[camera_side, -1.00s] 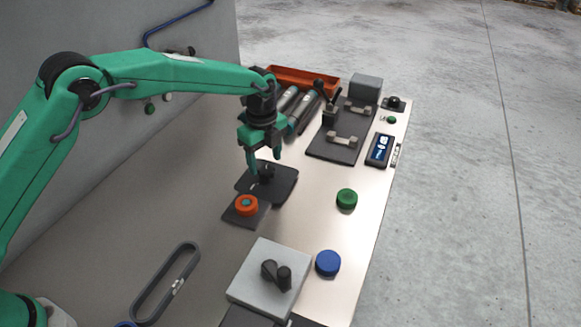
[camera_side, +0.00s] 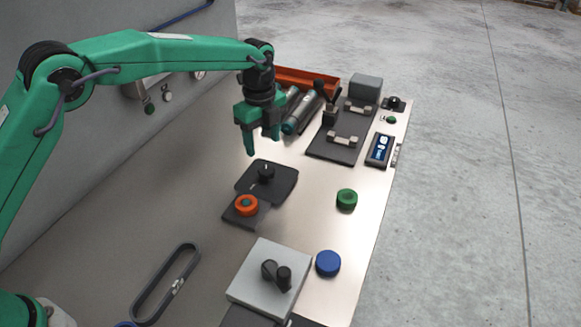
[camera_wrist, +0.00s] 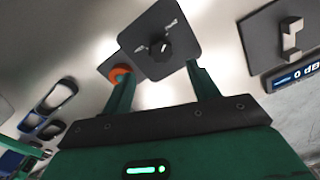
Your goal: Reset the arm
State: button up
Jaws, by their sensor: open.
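My gripper (camera_side: 263,150) is open and empty, its green fingers pointing down above the bench. It hangs above and a little behind a dark plate (camera_side: 284,187) with a black knob (camera_side: 266,174), clear of both. In the wrist view the fingers of my gripper (camera_wrist: 160,78) stand apart, with the black knob (camera_wrist: 160,49) and its plate (camera_wrist: 188,18) beyond them. White markings show beside the knob; they are too small to read.
An orange ring-shaped button (camera_side: 246,205) sits beside the knob plate. A green disc (camera_side: 347,199), a blue disc (camera_side: 328,263) and a grey box with a black lever (camera_side: 252,283) stand nearer the front. Behind are dark cylinders (camera_side: 299,114), an orange tray (camera_side: 318,79) and a display (camera_side: 380,149).

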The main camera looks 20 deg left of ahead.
jog(key=s+a+r+n+t, duration=0.3)
jog(key=s+a+r+n, duration=0.85)
jog(key=r, duration=0.45)
jog(key=s+a+f+n+t, duration=0.1)
jog(key=s+a+n, duration=0.1)
jog(key=s, duration=0.5)
jog(key=s+a+n, duration=0.3)
jog(key=s+n, duration=0.2)
jog(key=s, duration=0.3)
jog(key=s+a+f+n+t, duration=0.1)
jog(key=s+a+n, duration=0.2)
jog(key=s, duration=0.4)
jog(key=shift+s+f+n+t, duration=0.3)
jog(key=shift+s+n, duration=0.05)
jog(key=shift+n, duration=0.1)
